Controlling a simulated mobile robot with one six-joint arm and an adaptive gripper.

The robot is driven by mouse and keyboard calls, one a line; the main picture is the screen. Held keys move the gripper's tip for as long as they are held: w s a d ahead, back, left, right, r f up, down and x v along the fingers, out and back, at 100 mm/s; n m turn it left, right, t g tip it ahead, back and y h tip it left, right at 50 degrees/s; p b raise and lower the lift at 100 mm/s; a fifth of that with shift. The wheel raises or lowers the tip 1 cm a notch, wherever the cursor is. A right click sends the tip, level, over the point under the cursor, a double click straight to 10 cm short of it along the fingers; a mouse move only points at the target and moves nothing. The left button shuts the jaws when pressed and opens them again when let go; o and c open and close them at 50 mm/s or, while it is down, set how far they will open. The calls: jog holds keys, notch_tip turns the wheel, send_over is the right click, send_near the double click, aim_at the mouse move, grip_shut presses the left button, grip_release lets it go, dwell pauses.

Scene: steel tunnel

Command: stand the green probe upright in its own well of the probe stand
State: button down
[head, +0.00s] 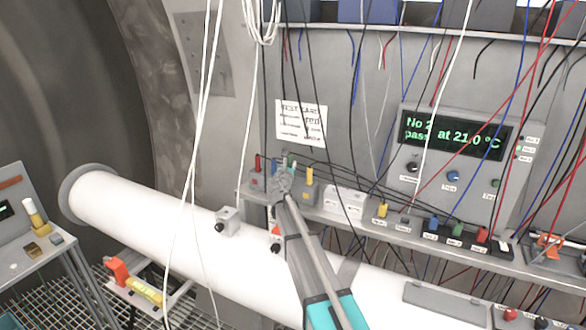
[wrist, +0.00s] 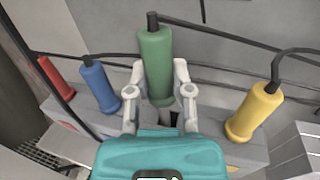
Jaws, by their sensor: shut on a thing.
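The green probe (wrist: 154,52) stands roughly upright between the fingers of my gripper (wrist: 160,76) in the wrist view. My gripper is shut on its green handle, and a cable leaves its top. The grey probe stand (wrist: 210,124) lies below. The handle's lower end is partly hidden by my gripper, so I cannot tell whether the probe's tip is in its well. In the head view, my gripper (head: 283,184) is at the stand (head: 257,184), with the green probe (head: 291,162) barely showing behind it.
A red probe (wrist: 56,77) and a blue probe (wrist: 98,87) stand left of the green one; a yellow probe (wrist: 254,111) stands right. Dark cables cross behind them. A white box (head: 345,200) sits right of the stand on the shelf. White cables hang at left.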

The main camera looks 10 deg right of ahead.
jog(key=shift+w+d, duration=0.1)
jog(key=shift+d, duration=0.1)
jog(key=shift+s+a+r, duration=0.1)
jog(key=shift+s+r, duration=0.1)
jog(key=shift+r+p, duration=0.3)
jog(key=shift+p, duration=0.2)
jog(key=shift+s+r+p, duration=0.1)
jog(key=shift+r+p, duration=0.25)
jog(key=shift+p, duration=0.05)
jog(key=shift+f+b, duration=1.55)
dwell(1.6)
